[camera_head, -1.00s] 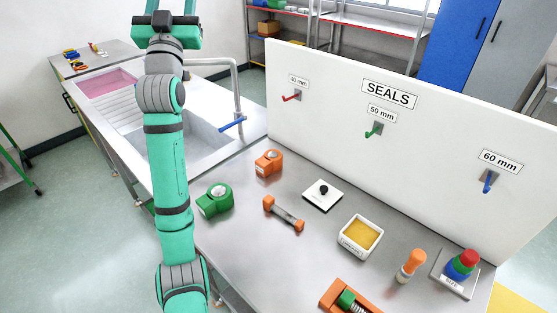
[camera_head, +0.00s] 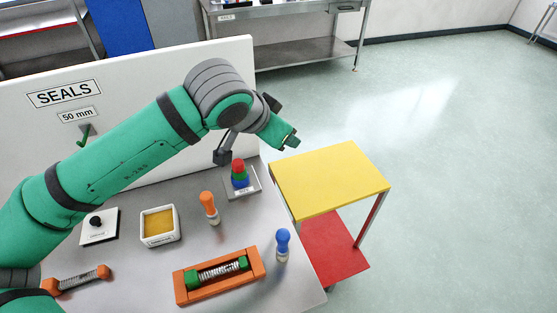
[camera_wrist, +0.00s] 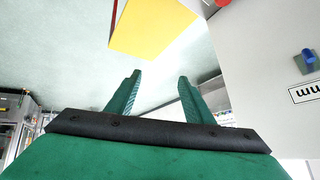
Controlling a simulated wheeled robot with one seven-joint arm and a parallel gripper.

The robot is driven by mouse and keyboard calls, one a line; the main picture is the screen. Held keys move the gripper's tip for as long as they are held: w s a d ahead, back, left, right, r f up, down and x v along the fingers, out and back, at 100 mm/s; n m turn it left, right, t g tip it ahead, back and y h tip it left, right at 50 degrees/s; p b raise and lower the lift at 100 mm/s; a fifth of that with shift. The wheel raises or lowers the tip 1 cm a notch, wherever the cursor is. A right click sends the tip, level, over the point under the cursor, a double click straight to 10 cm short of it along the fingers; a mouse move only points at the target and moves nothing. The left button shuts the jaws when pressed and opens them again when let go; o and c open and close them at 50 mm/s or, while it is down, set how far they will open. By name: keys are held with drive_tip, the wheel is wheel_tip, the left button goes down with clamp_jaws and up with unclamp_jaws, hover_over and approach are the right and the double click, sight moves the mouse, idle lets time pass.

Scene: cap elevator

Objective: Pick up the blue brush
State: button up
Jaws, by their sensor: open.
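The blue brush (camera_head: 282,243) stands upright on the grey workbench (camera_head: 225,238) near its right front corner in the head view. It has a blue handle on top and a pale lower part. My gripper (camera_head: 293,143) is in the air above and beyond the bench's back right corner, well away from the brush. In the wrist view my gripper (camera_wrist: 157,95) shows two green fingers spread apart with nothing between them. The brush does not show in the wrist view.
An orange brush (camera_head: 209,207), an orange tray with a spring (camera_head: 262,268) and a stacked ring holder (camera_head: 256,189) stand near the blue brush. A yellow-topped cart (camera_head: 330,178) adjoins the bench's right side. The white SEALS panel (camera_head: 150,85) rises behind.

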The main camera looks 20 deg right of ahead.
sight(286, 236)
drive_tip(key=s+a+f+g+y, duration=0.1)
drive_tip(key=s+f+y, duration=0.1)
drive_tip(key=s+f, duration=0.2)
drive_tip(key=s+a+f+m+g+y, duration=0.1)
drive_tip(key=s+f+g+y, duration=0.1)
drive_tip(key=s+f, duration=0.3)
drive_tip(key=s+a+f+g+y, duration=0.2)
drive_tip(key=s+f, duration=0.3)
drive_tip(key=s, duration=0.2)
drive_tip(key=shift+g, duration=0.3)
wheel_tip(286, 236, down, 5)
drive_tip(key=shift+s+a+r, duration=0.15)
drive_tip(key=f, duration=0.2)
drive_tip(key=w+f, duration=0.1)
drive_tip(key=f, duration=0.2)
drive_tip(key=shift+a, duration=0.15)
drive_tip(key=shift+f, duration=0.6)
drive_tip(key=shift+c, duration=0.5)
drive_tip(key=c, duration=1)
